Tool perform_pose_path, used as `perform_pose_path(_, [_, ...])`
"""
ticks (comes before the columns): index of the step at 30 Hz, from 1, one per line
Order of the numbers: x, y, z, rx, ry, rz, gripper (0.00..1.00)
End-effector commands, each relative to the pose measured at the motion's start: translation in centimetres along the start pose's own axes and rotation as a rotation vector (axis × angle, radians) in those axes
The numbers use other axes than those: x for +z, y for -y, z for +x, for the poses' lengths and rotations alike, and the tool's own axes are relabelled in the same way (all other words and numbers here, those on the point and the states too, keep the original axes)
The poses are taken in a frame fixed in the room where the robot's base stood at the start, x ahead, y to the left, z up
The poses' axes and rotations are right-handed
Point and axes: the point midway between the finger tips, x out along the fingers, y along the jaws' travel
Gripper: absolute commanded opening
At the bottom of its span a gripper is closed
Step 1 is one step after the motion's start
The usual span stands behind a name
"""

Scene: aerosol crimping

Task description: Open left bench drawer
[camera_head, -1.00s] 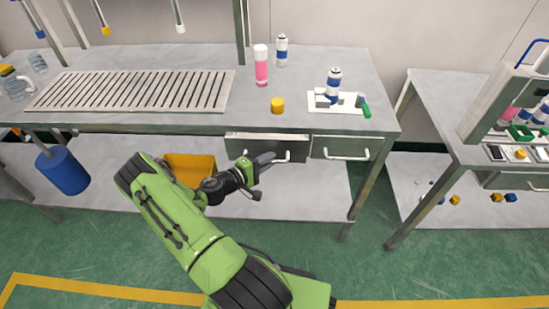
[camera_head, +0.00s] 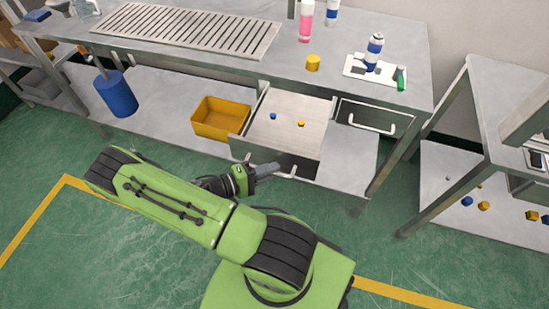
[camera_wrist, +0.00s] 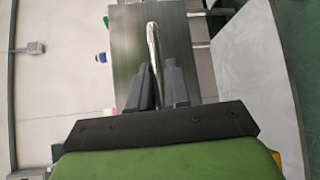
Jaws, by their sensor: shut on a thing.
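The left bench drawer (camera_head: 289,122) is pulled out from under the bench top, and its inside shows. A small blue piece and a small yellow piece (camera_head: 301,124) lie on its floor. My gripper (camera_head: 268,170) is at the drawer's front, shut on its bar handle (camera_head: 287,174). In the wrist view the metal handle (camera_wrist: 152,45) runs between the two dark fingers (camera_wrist: 161,82), in front of the grey drawer front (camera_wrist: 127,50). The right drawer (camera_head: 365,116) is closed.
A yellow bin (camera_head: 221,118) stands on the lower shelf left of the drawer. On the bench top are a yellow cap (camera_head: 313,62), a pink bottle (camera_head: 305,22) and a blue-and-white can (camera_head: 374,50). Green floor lies open in front.

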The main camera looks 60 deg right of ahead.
Motion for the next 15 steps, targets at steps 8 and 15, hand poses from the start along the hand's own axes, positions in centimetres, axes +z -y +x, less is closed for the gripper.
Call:
perform_pose_path(8, [0.70, 0.22, -0.72, -0.001, 0.000, 0.000, 0.00])
perform_pose_path(15, [0.72, 0.25, -0.76, -0.001, -0.001, 0.001, 0.00])
